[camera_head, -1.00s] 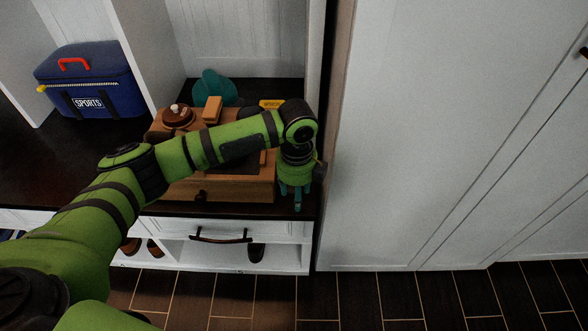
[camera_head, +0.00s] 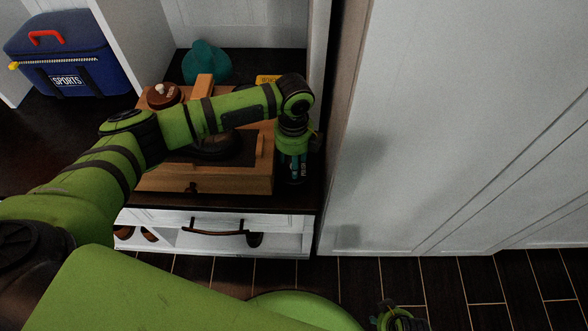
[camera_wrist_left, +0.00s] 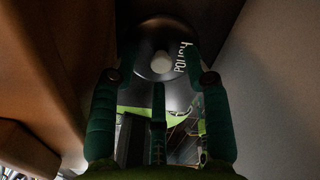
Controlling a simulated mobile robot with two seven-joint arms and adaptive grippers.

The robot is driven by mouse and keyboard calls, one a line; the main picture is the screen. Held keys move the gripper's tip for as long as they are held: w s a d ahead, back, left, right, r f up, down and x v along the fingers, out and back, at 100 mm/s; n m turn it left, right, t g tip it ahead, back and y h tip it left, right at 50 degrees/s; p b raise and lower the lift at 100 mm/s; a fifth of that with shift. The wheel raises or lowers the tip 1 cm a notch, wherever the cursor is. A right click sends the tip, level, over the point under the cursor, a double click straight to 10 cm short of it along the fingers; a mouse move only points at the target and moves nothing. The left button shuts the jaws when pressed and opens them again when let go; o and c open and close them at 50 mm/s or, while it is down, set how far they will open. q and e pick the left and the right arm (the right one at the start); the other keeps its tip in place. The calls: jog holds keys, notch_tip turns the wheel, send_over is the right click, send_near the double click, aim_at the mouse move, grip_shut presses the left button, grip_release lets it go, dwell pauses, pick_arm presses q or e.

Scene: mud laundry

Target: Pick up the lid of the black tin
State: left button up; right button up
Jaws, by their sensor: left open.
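The black tin (camera_head: 298,174) with "POLISH" lettering stands on the dark bench top, right of the wooden box. In the head view my left gripper (camera_head: 292,150) comes down over it and hides its top. In the left wrist view the lid (camera_wrist_left: 150,75) is dark and round with a pale knob (camera_wrist_left: 160,62). My left gripper (camera_wrist_left: 158,72) is open, with its teal fingers on both sides of the lid. I cannot tell whether they touch it. My right gripper (camera_head: 398,318) shows partly at the bottom edge of the head view; its fingers are unclear.
A wooden box (camera_head: 215,180) stands close left of the tin, with a brown lidded pot (camera_head: 165,97) on it. A teal object (camera_head: 206,64) is behind. The white panel (camera_head: 326,110) is close right. A blue sports bag (camera_head: 68,60) sits far left.

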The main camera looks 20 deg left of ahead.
pick_arm(q)
jog(key=shift+f, duration=0.6)
pick_arm(e)
jog(key=shift+r, duration=0.25)
jog(key=shift+w, duration=0.1)
pick_arm(q)
jog(key=c, duration=1)
jog(key=shift+o, duration=0.2)
jog(key=shift+r, duration=0.15)
